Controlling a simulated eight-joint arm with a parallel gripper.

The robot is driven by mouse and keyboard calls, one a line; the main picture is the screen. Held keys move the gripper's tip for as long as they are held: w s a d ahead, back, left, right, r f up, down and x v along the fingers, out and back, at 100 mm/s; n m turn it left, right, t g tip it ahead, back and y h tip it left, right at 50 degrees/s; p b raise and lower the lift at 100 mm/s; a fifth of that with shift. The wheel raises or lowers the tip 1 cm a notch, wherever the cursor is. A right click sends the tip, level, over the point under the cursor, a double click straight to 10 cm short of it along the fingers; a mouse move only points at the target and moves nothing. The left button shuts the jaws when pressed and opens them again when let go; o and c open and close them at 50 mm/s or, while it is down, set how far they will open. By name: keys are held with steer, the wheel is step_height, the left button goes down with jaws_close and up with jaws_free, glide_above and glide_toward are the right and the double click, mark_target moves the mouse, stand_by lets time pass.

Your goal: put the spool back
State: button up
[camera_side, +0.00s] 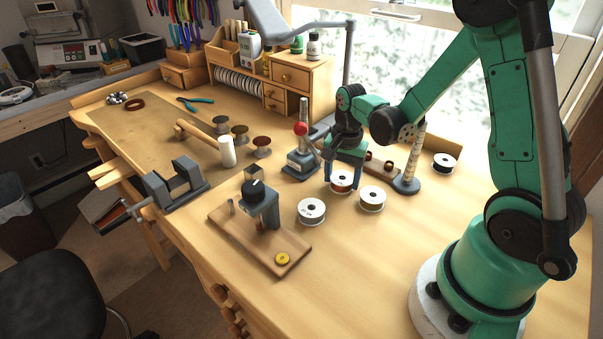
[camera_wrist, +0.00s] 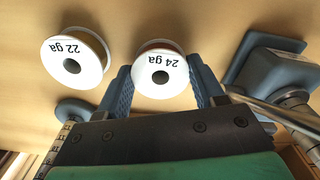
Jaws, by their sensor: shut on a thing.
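My gripper (camera_side: 343,184) is shut on a white-faced spool (camera_side: 341,178) near the middle of the bench. In the wrist view this spool (camera_wrist: 160,74) reads "24 ga" and sits between the two blue fingers (camera_wrist: 162,90). Whether it touches the bench or hangs just above it I cannot tell. A second spool (camera_side: 372,195), marked "22 ga" in the wrist view (camera_wrist: 72,65), lies flat close beside it. Another white spool (camera_side: 311,209) lies nearer the front, and one more (camera_side: 444,160) lies further right.
A grey post tool with a red ball (camera_side: 300,129) stands just left of my gripper. A tan-wrapped column on a grey base (camera_side: 405,185) stands right. A wooden board (camera_side: 258,250) with a dark-knobbed device is in front. Brown spools (camera_side: 262,142) and a vise (camera_side: 177,188) stand left. The front right bench is clear.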

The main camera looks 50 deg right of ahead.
steer(key=o, duration=1.4)
step_height(320, 180, up, 12)
steer(key=s+a+r+n+t, duration=0.1)
steer(key=s+a+n+t, duration=0.1)
steer(key=a+n+t, duration=0.5)
steer(key=a+n, duration=0.3)
steer(key=n, duration=0.4)
steer(key=shift+s+a, duration=0.15)
steer(key=shift+a, duration=0.25)
steer(key=shift+r, duration=0.1)
